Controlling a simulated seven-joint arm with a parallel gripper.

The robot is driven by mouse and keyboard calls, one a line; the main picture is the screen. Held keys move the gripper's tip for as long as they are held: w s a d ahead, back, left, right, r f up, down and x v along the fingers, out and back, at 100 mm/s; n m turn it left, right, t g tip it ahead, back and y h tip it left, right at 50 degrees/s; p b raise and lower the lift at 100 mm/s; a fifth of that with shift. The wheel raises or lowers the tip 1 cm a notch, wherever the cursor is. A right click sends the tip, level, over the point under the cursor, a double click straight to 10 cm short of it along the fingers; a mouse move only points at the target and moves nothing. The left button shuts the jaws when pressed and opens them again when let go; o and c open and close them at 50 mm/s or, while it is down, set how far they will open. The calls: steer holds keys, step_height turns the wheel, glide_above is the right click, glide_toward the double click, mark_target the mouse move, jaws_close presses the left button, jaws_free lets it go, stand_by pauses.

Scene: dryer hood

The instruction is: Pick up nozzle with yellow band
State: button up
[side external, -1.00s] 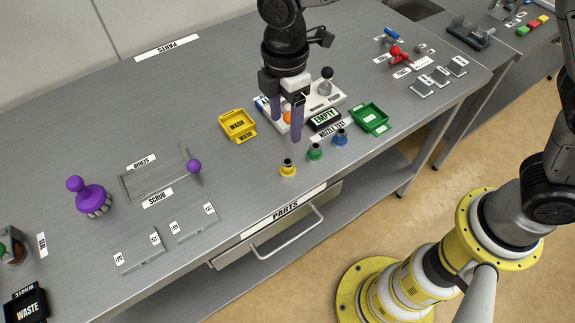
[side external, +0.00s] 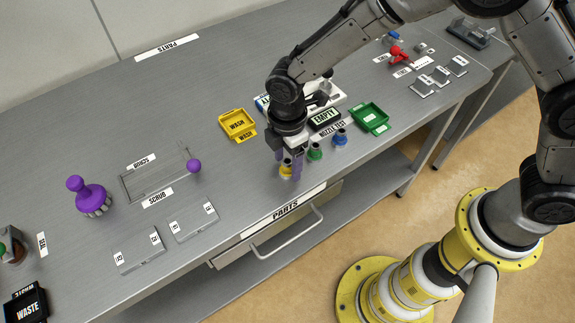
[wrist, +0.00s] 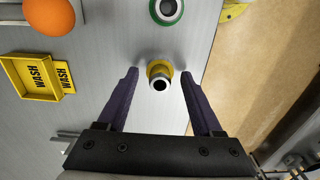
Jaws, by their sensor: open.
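The nozzle with the yellow band (side external: 285,171) stands upright near the front edge of the steel table. In the wrist view this nozzle (wrist: 160,77) shows from above, with a dark opening and a yellow ring, between the fingertips. My gripper (side external: 291,167) is open and low over it, with one purple finger on each side. In the wrist view my gripper (wrist: 160,73) has a gap on both sides of the nozzle, and neither finger appears to touch it.
The green nozzle (side external: 315,151) and blue nozzle (side external: 340,138) stand close by to the right. The yellow wash tray (side external: 237,124) lies to the left and the green tray (side external: 370,118) to the right.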

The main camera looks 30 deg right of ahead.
steer(key=shift+f, duration=0.1)
steer(key=shift+c, duration=0.3)
jaws_close()
